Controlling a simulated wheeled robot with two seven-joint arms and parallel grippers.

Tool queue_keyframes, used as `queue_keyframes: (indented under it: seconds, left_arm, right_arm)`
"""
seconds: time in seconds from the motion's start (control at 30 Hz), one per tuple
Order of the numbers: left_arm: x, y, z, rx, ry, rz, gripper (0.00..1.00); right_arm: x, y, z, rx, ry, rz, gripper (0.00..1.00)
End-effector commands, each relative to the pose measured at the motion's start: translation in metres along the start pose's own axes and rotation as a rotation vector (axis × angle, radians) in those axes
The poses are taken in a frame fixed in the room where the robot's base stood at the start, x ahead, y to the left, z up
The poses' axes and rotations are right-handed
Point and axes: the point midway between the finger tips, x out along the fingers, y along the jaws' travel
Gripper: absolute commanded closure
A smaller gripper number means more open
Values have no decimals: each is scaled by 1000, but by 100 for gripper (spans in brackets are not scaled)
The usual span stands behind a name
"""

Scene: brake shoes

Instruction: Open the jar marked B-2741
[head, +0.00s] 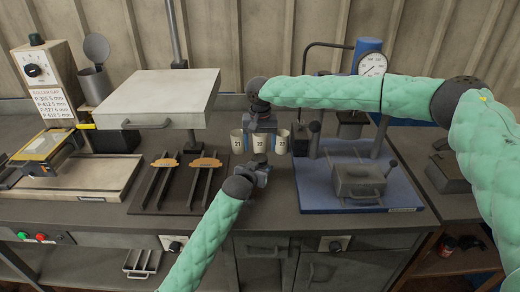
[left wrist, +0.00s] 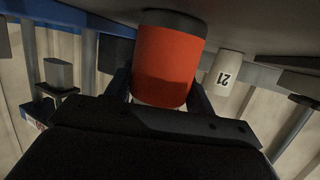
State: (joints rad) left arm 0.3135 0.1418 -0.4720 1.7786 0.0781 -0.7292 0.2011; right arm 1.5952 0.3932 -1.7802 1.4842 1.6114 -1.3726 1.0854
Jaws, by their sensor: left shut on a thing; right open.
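My left gripper (head: 262,170) is at the bench's middle, just in front of the small cups. In the left wrist view an orange-red cylinder with a dark end (left wrist: 168,62) sits between its fingers, and the gripper is shut on it. No marking B-2741 is readable on it, and I cannot pick it out in the head view. My right gripper (head: 262,138) points down above the left one. It is open, with its fingers around the area of cup 22 (head: 260,144); I cannot tell whether they touch it.
Cup 21 (head: 237,141) and cup 23 (head: 282,143) flank cup 22. A blue-based press (head: 320,195) stands right, a grey raised plate (head: 150,95) left. A black rack (head: 165,208) holds two orange-topped pieces. Small containers (head: 446,245) are on the lower right shelf.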

Motion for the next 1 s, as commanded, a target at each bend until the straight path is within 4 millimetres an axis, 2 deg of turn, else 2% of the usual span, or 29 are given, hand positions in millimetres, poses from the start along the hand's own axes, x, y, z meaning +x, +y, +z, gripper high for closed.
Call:
queue_keyframes:
  seconds: [0.13,0.17,0.27,0.3,0.67,1.0]
  left_arm:
    - [0,0,0,0,-1,0,100]
    - [0,0,0,0,-1,0,44]
    - [0,0,0,0,0,0,24]
    - [0,0,0,0,-1,0,20]
    - [-5,0,1,0,0,0,20]
    - [-53,0,3,0,1,0,20]
  right_arm:
    - [0,0,0,0,0,0,29]
    - [0,0,0,0,0,0,29]
    - [0,0,0,0,0,0,29]
    - [0,0,0,0,0,0,29]
    - [3,0,0,0,0,0,29]
    - [17,0,0,0,0,0,29]
